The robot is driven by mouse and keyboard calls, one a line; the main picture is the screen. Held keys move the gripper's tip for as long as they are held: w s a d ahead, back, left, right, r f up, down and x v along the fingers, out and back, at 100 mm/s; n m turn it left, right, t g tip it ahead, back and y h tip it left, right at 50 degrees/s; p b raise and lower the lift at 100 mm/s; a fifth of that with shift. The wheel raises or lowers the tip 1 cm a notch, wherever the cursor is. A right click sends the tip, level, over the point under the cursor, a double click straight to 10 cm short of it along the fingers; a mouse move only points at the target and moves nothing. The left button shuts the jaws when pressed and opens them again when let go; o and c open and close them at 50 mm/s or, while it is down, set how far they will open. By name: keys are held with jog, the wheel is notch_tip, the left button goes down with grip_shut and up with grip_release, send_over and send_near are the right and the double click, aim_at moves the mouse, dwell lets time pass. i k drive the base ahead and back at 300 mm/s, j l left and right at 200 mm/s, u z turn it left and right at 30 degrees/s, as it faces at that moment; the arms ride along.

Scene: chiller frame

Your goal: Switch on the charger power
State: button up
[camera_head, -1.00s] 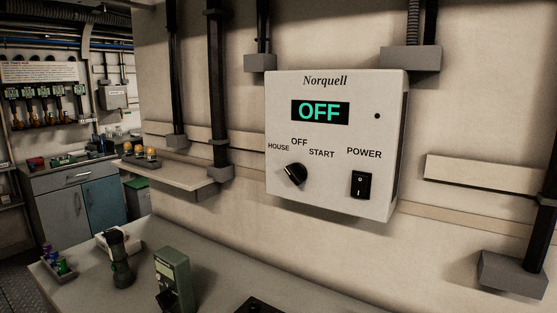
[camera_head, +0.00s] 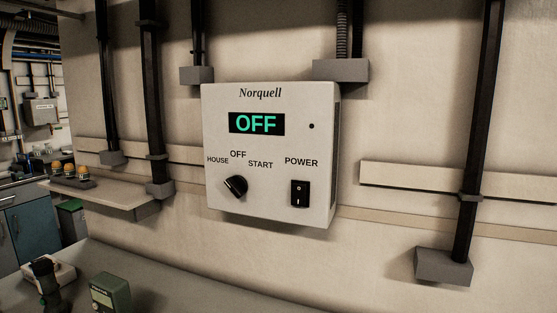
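A white wall-mounted charger box (camera_head: 270,207) labelled "Norquell" is in the middle of the head view. Its display (camera_head: 257,123) reads "OFF" in green letters. A black power rocker switch (camera_head: 300,194) sits at the lower right of its face, under the word "POWER". A black rotary knob (camera_head: 236,187) sits at the lower left, below the labels "HOUSE", "OFF" and "START". A small dark dot (camera_head: 311,126) is right of the display. My gripper is not in view.
A grey bench top (camera_head: 190,285) runs below the box, with a green meter (camera_head: 110,293) and a dark handheld tool (camera_head: 42,285) at lower left. A small shelf (camera_head: 110,194) projects from the wall at left. Black conduits (camera_head: 472,130) run down the wall on both sides.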

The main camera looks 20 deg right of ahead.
aim_at(298, 197)
jog(key=k+l+u, duration=0.1)
jog(key=k+l, duration=0.15)
jog(key=k, duration=0.15)
jog(key=k+l+u, duration=0.15)
jog(key=k, duration=0.25)
